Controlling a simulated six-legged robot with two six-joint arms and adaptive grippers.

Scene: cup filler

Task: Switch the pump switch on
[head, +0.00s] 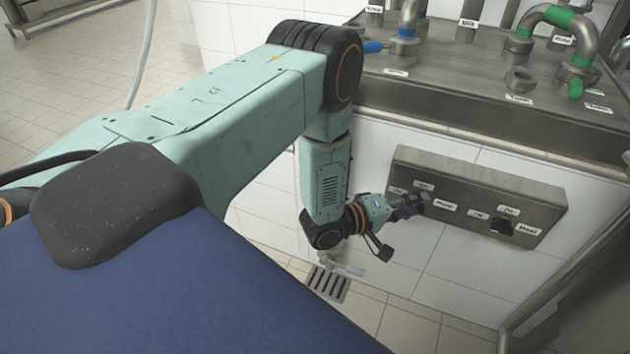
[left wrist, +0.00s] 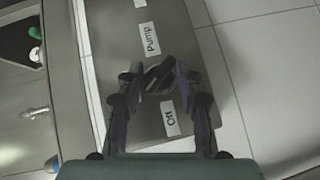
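The pump switch (left wrist: 160,76) is a dark knob on the metal switch box (head: 550,195). In the left wrist view it sits between the "Pump" label (left wrist: 149,39) and another small label (left wrist: 170,118). My left gripper (left wrist: 158,80) is at this knob, its two fingers spread on either side of it. I cannot tell whether the fingers touch it. In the head view my left gripper (head: 412,206) is at the left part of the box and hides the pump switch; the "Pump" label (head: 444,204) shows just right of it. My right gripper is in neither view.
A second dark switch (head: 501,226), labelled "Heat", is on the right of the box. Above is a steel counter (head: 450,105) with pipes and valves. A metal rail (head: 560,275) runs at lower right. A floor drain (head: 328,284) lies below my left arm.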

